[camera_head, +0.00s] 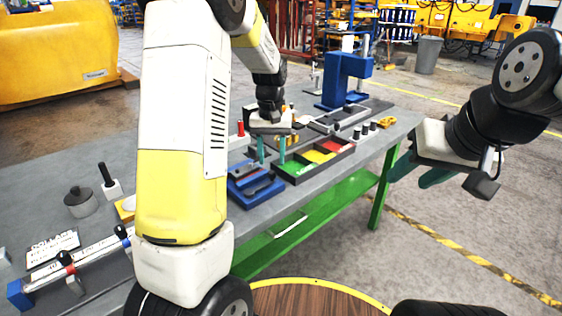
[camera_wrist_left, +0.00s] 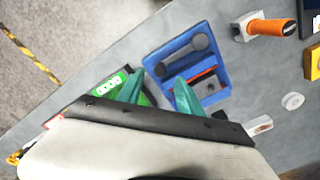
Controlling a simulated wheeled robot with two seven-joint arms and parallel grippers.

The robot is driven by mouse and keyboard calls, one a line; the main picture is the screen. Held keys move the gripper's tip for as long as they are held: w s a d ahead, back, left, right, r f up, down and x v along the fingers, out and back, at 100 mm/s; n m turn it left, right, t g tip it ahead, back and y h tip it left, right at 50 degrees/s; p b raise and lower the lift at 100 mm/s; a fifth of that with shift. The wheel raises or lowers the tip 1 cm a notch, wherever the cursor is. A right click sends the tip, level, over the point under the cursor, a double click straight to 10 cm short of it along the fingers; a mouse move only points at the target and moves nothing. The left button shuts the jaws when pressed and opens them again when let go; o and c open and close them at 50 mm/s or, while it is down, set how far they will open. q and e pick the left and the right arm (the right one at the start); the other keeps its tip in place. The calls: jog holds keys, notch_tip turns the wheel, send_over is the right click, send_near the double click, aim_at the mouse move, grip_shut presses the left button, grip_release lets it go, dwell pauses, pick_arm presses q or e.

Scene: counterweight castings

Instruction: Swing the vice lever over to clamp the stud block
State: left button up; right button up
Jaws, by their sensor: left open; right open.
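The blue vice (camera_head: 256,187) lies on the grey bench near its front edge; it also shows in the left wrist view (camera_wrist_left: 174,48). Its dark lever (camera_wrist_left: 180,55) with a round end lies across the upper part, apart from the grey stud block (camera_wrist_left: 209,86). The block sits in the lower part beside a red strip. My left gripper (camera_head: 271,150) is open and empty, above the bench just behind the vice. In the left wrist view its teal fingertips (camera_wrist_left: 160,92) overlap the vice's near edge. My right gripper (camera_head: 420,172) is open and empty, off the bench's right end.
A tray with green, yellow and red compartments (camera_head: 318,158) stands right of the vice. A blue press (camera_head: 346,80) stands behind. A clamp bar (camera_head: 80,259) and grey weight (camera_head: 81,201) are at left. My left arm hides some bench.

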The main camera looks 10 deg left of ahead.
aim_at(272, 172)
pick_arm(q)
jog(key=shift+f, duration=2.3)
grip_shut()
